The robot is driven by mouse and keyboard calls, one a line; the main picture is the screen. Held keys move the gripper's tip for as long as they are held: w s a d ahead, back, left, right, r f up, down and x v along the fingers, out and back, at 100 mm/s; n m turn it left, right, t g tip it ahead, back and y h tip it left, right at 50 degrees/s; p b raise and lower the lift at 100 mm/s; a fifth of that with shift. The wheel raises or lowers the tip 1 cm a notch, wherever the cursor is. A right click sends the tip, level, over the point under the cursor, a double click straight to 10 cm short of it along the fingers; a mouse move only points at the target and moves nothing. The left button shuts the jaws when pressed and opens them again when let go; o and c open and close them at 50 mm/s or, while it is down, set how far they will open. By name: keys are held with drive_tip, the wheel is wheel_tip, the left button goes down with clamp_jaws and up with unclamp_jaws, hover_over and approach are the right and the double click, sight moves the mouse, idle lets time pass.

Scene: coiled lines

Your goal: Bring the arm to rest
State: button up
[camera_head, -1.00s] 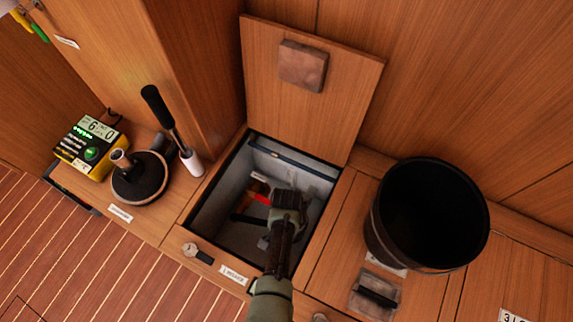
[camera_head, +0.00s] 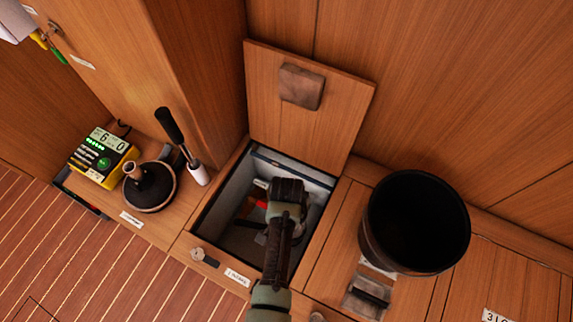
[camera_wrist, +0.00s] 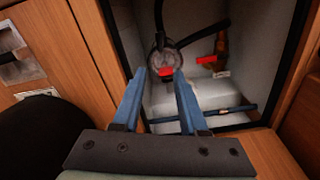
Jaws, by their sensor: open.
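My gripper (camera_wrist: 165,78) shows in the wrist view with its two blue fingers apart and nothing between them. It points down into an open locker (camera_head: 211,218) in the wooden bench. In the head view my arm reaches over the locker's front edge, and the wrist hides much of the inside; the fingertips are hidden there. Inside the locker, the wrist view shows a round grey object with a red patch (camera_wrist: 165,62), dark hose-like lines, and a brown and red item (camera_wrist: 220,55). These lie beyond the fingertips; I cannot tell the gap.
The locker lid (camera_head: 330,120) stands open against the back wall. A black bucket (camera_head: 415,225) stands to the right, beside a recessed latch (camera_head: 367,296). To the left are a yellow meter (camera_head: 103,158), a round dark-based object (camera_head: 150,187) and a black-handled tool (camera_head: 178,140).

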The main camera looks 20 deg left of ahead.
drive_tip(key=shift+r, duration=0.3)
idle(0.4)
